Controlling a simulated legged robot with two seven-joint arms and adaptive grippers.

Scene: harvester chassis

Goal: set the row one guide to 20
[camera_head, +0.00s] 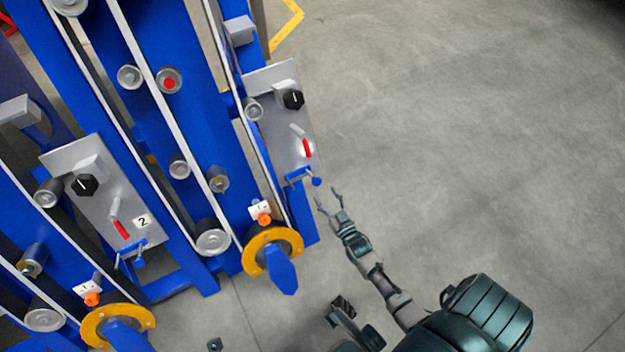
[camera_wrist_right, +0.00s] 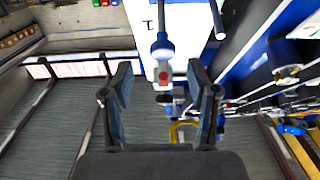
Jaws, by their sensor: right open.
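The row one panel (camera_head: 287,110) is the grey plate on the right blue row unit. It carries a black knob (camera_head: 292,99), a red-tipped lever (camera_head: 306,148) and, at its lower end, a blue handle (camera_head: 316,181). I cannot tell which part is the guide, and no scale figures are readable. My right gripper (camera_head: 328,196) is open and empty, just right of and below the blue handle. In the wrist view, a blue round-ended handle (camera_wrist_right: 162,48) stands ahead of the open right gripper (camera_wrist_right: 160,76), with a white panel marked 1 (camera_wrist_right: 172,16) behind.
The neighbouring row has a grey panel marked 2 (camera_head: 95,190) with its own knob and lever. A yellow ring with a blue tongue (camera_head: 270,252) stands below the row one panel. Rollers and belts fill the blue frame. The concrete floor on the right is clear.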

